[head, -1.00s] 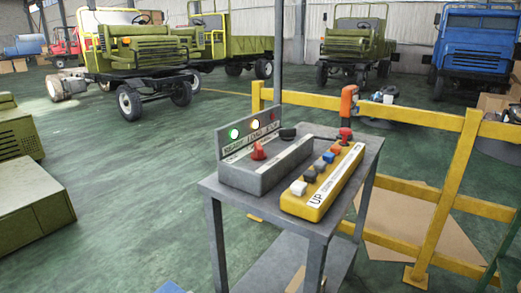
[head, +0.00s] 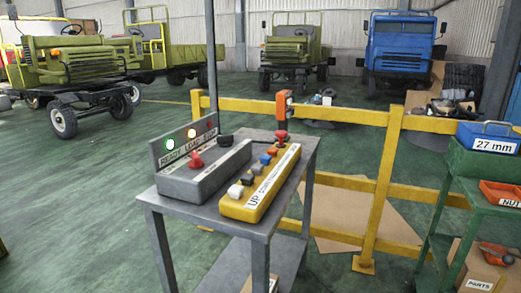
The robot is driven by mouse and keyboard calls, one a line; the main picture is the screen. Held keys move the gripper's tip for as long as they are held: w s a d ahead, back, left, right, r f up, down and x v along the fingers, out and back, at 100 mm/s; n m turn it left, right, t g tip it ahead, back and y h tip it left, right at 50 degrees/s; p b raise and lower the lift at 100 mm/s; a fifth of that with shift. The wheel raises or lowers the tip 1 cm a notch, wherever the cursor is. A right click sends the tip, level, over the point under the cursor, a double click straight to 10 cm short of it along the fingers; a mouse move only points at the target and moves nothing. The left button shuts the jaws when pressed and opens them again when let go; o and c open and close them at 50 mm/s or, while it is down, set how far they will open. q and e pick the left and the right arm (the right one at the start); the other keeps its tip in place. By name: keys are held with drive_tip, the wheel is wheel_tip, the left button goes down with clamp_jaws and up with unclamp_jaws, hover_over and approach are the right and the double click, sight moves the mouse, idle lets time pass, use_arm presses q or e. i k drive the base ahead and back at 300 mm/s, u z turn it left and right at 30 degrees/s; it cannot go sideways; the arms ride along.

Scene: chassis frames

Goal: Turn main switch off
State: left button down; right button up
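A grey control box (head: 203,172) stands on a small grey metal table (head: 262,226). Its upright panel has a lit green lamp (head: 169,144), a lit yellowish-white lamp (head: 192,133) and a dull red lamp (head: 210,125) over a label that seems to read READY, LOAD and a third word. A red knob (head: 196,160) sits on top of the box, with a black knob (head: 225,141) farther back. Which one is the main switch, I cannot tell. A yellow pendant (head: 262,188) with several coloured buttons and a red knob (head: 281,135) lies beside the box. Neither gripper is in view.
A yellow railing (head: 384,185) runs behind the table. A green cart (head: 455,190) with a blue box (head: 489,137) marked 27 mm and an orange bin (head: 503,193) stands at right. Green floor is open at left. Trucks stand at the back.

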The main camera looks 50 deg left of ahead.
sight(196, 163)
drive_tip(key=z, duration=0.8)
drive_tip(key=i, duration=1.4)
drive_tip(key=u, duration=1.55)
drive_tip(key=i, duration=1.15)
drive_tip(key=u, duration=1.65)
drive_tip(key=i, duration=0.25)
drive_tip(key=u, duration=2.25)
